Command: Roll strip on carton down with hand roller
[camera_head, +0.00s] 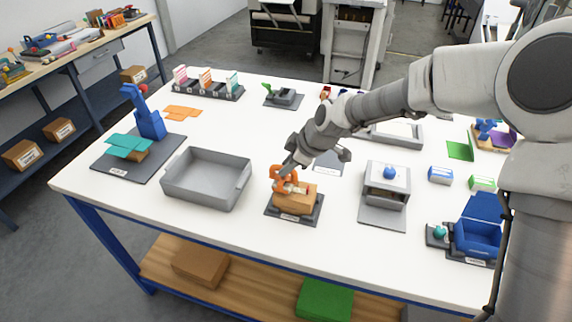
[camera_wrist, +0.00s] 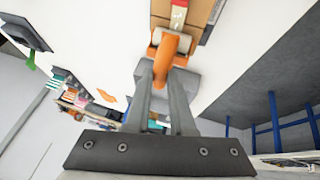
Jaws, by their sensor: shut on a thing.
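The carton (camera_head: 296,204) is a brown box on a dark base plate (camera_head: 283,215) near the front middle of the white table. An orange hand roller (camera_head: 280,173) is at the carton's top left. My gripper (camera_head: 289,165) comes down from the upper right and is shut on the roller's orange handle. In the wrist view the roller (camera_wrist: 172,50) is between the two fingers (camera_wrist: 167,80), its pale cylinder at the near end of the carton (camera_wrist: 195,12). A strip (camera_wrist: 179,16) with red and pale parts lies on the carton's top. I cannot tell whether the roller touches it.
A grey open tray (camera_head: 206,204) stands just left of the carton. A grey unit with a blue ball (camera_head: 389,172) stands to the right. A blue open box (camera_head: 478,238) is farther right. The white table (camera_head: 240,235) is bare in front of the tray and carton.

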